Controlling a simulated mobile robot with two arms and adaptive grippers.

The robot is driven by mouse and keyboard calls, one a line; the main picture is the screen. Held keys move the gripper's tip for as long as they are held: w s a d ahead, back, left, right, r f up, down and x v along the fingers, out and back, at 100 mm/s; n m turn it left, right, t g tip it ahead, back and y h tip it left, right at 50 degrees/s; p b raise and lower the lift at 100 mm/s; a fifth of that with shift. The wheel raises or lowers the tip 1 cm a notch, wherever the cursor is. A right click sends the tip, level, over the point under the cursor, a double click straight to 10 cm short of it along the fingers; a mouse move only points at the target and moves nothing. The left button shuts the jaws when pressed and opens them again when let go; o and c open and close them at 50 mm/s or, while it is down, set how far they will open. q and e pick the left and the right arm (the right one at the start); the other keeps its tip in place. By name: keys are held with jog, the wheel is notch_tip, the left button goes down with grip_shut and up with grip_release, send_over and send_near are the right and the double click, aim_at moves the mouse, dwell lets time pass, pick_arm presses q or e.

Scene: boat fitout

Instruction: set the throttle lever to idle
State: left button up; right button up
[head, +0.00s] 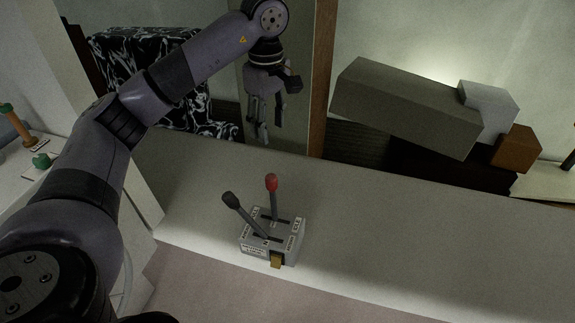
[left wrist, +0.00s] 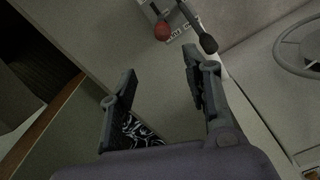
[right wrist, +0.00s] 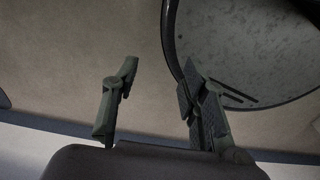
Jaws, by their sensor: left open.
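A grey control box (head: 285,246) sits on the pale counter, with one lever topped by a red knob (head: 271,182) and one by a black knob (head: 230,199). The red lever stands nearly upright; the black one leans to the left. The box labels are too small to read surely, so I cannot tell which lever is the throttle. My left gripper (head: 265,118) is open and empty, above and behind the box. In the left wrist view the red knob (left wrist: 162,31) and black knob (left wrist: 208,43) show beyond its fingertips. My right gripper (right wrist: 158,70) is open and empty, away from the levers.
The counter (head: 400,245) is clear around the box. A brass-coloured tab (head: 276,261) is on the box front. A dark-rimmed round panel (right wrist: 250,45) is near the right gripper.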

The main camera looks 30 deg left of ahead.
aim_at(271, 176)
pick_arm(q)
jog(key=f, duration=0.5)
jog(key=f+p, duration=0.1)
jog(key=f, duration=0.4)
jog(key=f+p, duration=0.1)
jog(key=f, duration=0.4)
jog(key=shift+s+d+f, duration=0.1)
jog(key=shift+s+f, duration=0.25)
jog(key=shift+s, duration=0.05)
jog(key=shift+f+p, duration=0.35)
jog(key=shift+f, duration=0.3)
pick_arm(e)
jog(key=r, duration=0.1)
jog(key=s+r, duration=0.1)
jog(key=shift+s+r, duration=0.2)
jog(key=shift+r, duration=0.1)
pick_arm(q)
jog(key=shift+c, duration=0.4)
grip_shut()
jog(key=shift+w, duration=0.1)
